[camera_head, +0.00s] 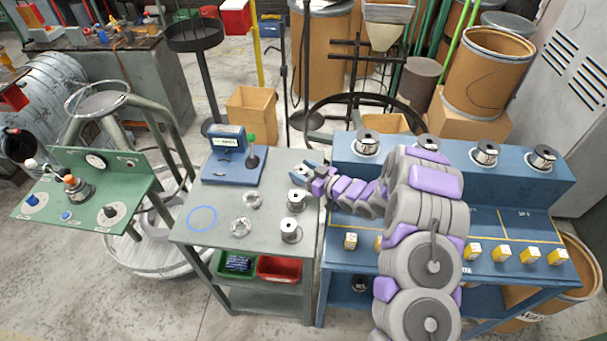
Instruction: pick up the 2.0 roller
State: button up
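No label reading 2.0 is legible, so I cannot tell which piece is the 2.0 roller. Small yellow-and-white blocks stand in a row along the front of the blue bench: one at the left (350,241), several at the right (503,254). One more is partly hidden behind my arm. Metal spools sit on the bench's raised back shelf, one at the left (367,143) and one at the far right (543,157).
The grey table (207,252) holds a blue device (228,142), a blue ring (202,218), wire spools (290,230) and flat coils (252,200). Green and red bins (280,268) sit below. A green control panel (120,172) stands at left. My arm covers the blue bench's middle.

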jog(key=shift+a+f, duration=0.15)
jog(key=shift+a, duration=0.4)
jog(key=shift+c, duration=1.4)
jog(key=shift+a, duration=0.15)
jog(key=c, duration=0.3)
jog(key=shift+d, duration=0.45)
jog(key=c, duration=0.5)
